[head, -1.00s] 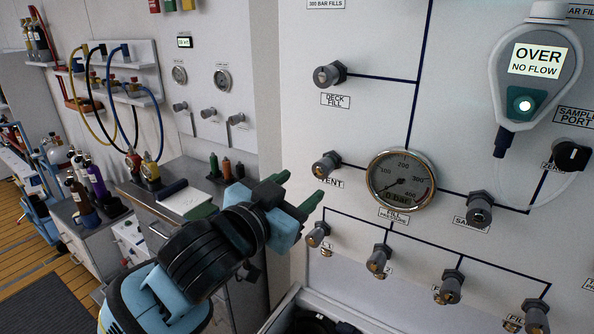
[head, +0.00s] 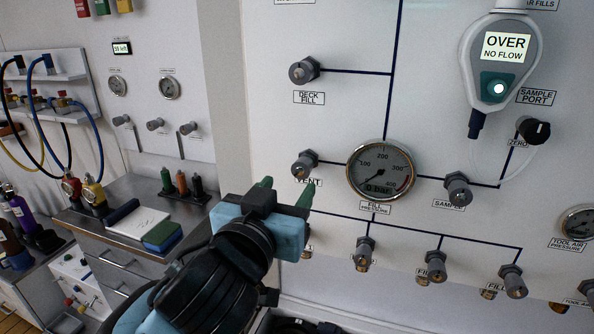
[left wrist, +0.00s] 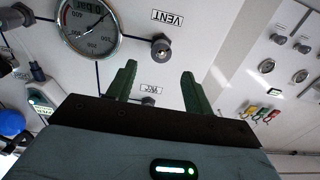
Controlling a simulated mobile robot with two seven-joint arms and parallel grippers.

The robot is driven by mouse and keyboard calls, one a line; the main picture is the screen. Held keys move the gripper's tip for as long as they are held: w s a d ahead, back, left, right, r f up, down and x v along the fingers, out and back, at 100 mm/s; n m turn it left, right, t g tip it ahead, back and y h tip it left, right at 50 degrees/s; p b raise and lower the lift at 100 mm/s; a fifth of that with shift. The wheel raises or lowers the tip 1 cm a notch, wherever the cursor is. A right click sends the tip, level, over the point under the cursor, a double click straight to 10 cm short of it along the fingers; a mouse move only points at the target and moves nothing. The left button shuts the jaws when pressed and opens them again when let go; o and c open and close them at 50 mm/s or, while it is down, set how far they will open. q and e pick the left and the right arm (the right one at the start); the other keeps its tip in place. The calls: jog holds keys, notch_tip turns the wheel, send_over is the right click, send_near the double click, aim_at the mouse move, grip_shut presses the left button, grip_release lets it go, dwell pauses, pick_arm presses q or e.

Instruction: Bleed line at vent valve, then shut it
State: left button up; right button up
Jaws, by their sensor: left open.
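The gauge face reads 0 bar. In the left wrist view the vent valve (left wrist: 161,47) is beyond the fingertips, above the gap between them, with its VENT label beside it. My left gripper (head: 284,190) is open and empty, its green fingers just below and left of the valve, apart from it. The left gripper also shows in the left wrist view (left wrist: 158,74). My right gripper is not in view.
The deck fill valve (head: 304,70) sits above and the sample valve (head: 458,189) to the right. Several fill valves line the panel below. A hanging analyser (head: 500,60) reads OVER, NO FLOW. A steel bench (head: 130,205) stands at left.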

aim_at(300, 169)
pick_arm(q)
jog(key=shift+x, duration=3.6)
